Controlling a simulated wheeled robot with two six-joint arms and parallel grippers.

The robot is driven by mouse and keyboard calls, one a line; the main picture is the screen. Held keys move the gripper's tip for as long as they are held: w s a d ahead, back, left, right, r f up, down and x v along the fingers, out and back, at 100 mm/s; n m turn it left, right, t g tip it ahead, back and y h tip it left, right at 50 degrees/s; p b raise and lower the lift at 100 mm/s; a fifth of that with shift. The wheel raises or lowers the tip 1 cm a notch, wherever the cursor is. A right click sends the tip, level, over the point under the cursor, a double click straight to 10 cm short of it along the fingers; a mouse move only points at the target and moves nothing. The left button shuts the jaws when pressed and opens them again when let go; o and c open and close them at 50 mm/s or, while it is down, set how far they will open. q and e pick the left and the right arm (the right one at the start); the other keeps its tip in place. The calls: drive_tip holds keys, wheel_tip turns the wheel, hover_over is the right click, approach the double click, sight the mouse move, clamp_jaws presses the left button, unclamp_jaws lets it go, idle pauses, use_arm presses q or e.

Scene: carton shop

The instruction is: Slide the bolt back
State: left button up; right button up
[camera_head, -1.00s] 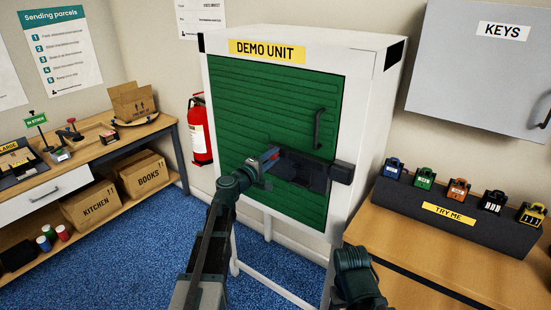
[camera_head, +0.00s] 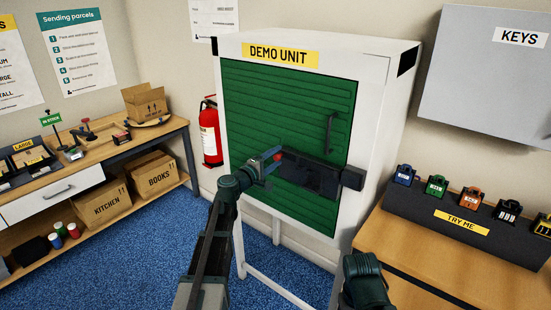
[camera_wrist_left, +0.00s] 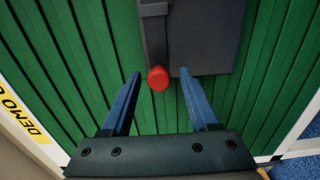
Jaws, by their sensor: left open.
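The bolt is a dark assembly (camera_head: 312,174) across the lower part of the green door (camera_head: 285,115) of the demo unit, with a dark keeper block (camera_head: 352,178) at its right end. A red knob (camera_wrist_left: 158,78) shows in the left wrist view, at the end of a dark handle (camera_wrist_left: 154,35). My left gripper (camera_head: 275,162) is open in front of the door. In the left wrist view its two blue fingers (camera_wrist_left: 160,95) stand either side of the knob, apart from it. My right gripper is out of frame; only part of that arm shows at the bottom.
A black door handle (camera_head: 330,132) is above the bolt. To the right, a wooden table (camera_head: 400,245) holds a TRY ME rack (camera_head: 425,215) with several coloured padlocks. A bench with boxes (camera_head: 150,130) and a fire extinguisher (camera_head: 210,135) are on the left.

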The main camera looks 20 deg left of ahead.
use_arm(q)
drive_tip(key=v, duration=1.3)
drive_tip(key=shift+s, duration=0.25)
drive_tip(key=s+d+f+m+g+h+p, duration=0.1)
drive_tip(key=s+d+f+m+g, duration=0.25)
drive_tip(key=d, duration=0.45)
drive_tip(key=s+d+f+m+g, duration=0.3)
drive_tip(key=d+f+m+g, duration=0.15)
drive_tip(key=d, duration=0.45)
drive_tip(key=s+d+f+m+g+h+p, duration=0.1)
drive_tip(key=s+d+f+m+g, duration=0.35)
drive_tip(key=d, duration=0.35)
drive_tip(key=s+f+m+g+y, duration=0.2)
drive_tip(key=s+f+y, duration=0.1)
drive_tip(key=s, duration=0.4)
drive_tip(key=s+f+m+g+y, duration=0.3)
drive_tip(key=s+y, duration=0.3)
drive_tip(key=s, duration=0.1)
drive_tip(key=shift+d+f+y+p, duration=0.3)
drive_tip(key=shift+d+f, duration=0.05)
drive_tip(key=shift+s, duration=0.1)
